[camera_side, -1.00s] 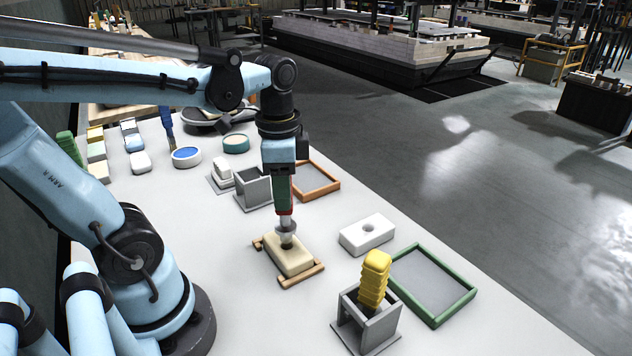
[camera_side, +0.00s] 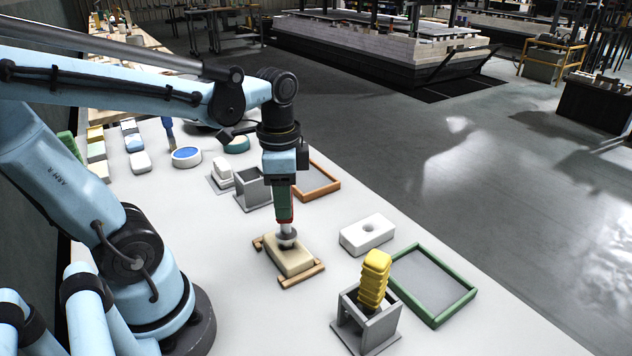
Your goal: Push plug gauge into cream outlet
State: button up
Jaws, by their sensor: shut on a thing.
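The cream outlet (camera_side: 296,262) is a cream block lying in a wooden cradle (camera_side: 314,274) at the middle of the table. My gripper (camera_side: 279,184) is above it, shut on the plug gauge (camera_side: 285,207), which has a green handle with a red band and a grey collar. The gauge stands upright over the block, its collar close to the block's top. Its lower tip and the hole are hidden, so the tip appears to be inside the block.
A white block with a hole (camera_side: 367,235) lies to the right. A grey stand (camera_side: 366,328) holds a yellow ribbed handle (camera_side: 375,280) at the front right. A green frame (camera_side: 436,320), an orange frame (camera_side: 322,193) and an empty grey stand (camera_side: 252,193) are around it.

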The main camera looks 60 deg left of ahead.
jog(key=shift+f, duration=0.95)
dwell(0.4)
jog(key=o, duration=1.2)
jog(key=shift+o, duration=0.3)
jog(key=shift+o, duration=0.5)
jog(key=shift+r, duration=0.15)
jog(key=shift+r, duration=1.05)
jog(key=shift+r, duration=1.1)
